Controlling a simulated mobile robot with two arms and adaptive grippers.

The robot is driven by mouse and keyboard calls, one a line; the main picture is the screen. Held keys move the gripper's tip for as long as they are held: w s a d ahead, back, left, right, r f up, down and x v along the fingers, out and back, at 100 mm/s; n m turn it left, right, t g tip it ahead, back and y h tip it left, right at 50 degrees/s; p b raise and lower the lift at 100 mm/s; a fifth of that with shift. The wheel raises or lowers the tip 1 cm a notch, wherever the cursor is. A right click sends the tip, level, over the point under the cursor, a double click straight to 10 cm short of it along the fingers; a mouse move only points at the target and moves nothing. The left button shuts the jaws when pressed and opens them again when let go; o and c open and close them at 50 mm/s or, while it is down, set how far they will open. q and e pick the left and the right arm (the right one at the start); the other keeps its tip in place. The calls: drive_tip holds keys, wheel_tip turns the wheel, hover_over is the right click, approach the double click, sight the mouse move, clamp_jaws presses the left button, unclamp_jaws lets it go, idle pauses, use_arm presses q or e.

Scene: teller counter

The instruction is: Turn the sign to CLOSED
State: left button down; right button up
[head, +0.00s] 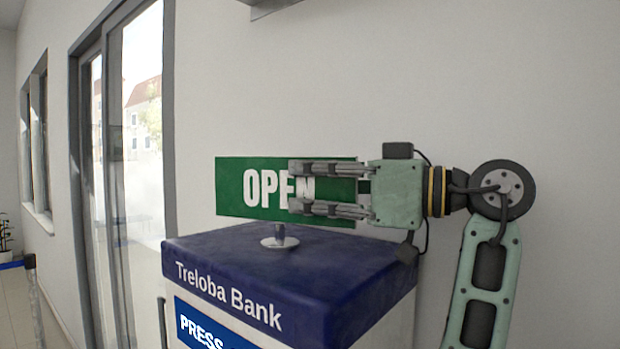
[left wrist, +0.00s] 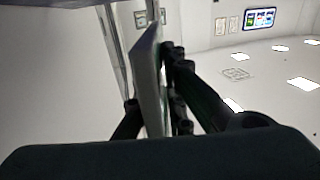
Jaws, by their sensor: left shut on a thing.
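The green sign (head: 232,188) reads OPEN in white letters. It stands on a small round metal base (head: 280,242) on top of the blue-topped Treloba Bank stand. My left gripper (head: 293,188) reaches over the sign's right half from the right, its fingers crossing the last letter. In the left wrist view the sign (left wrist: 149,75) shows edge-on between the fingers, and the left gripper (left wrist: 150,100) is shut on it. The sign's far face is hidden in the head view. My right gripper is in neither view.
The blue-topped stand (head: 290,285) is directly below the sign and gripper. A plain wall (head: 420,80) is behind. A glass door (head: 140,140) is at the left. A post (head: 32,290) stands at the far left.

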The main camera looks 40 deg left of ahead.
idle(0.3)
use_arm(q)
drive_tip(key=c, duration=1.8)
unclamp_jaws()
drive_tip(key=shift+c, duration=0.2)
drive_tip(key=v, duration=1.2)
drive_tip(key=shift+w, duration=0.15)
drive_tip(key=shift+c, duration=0.3)
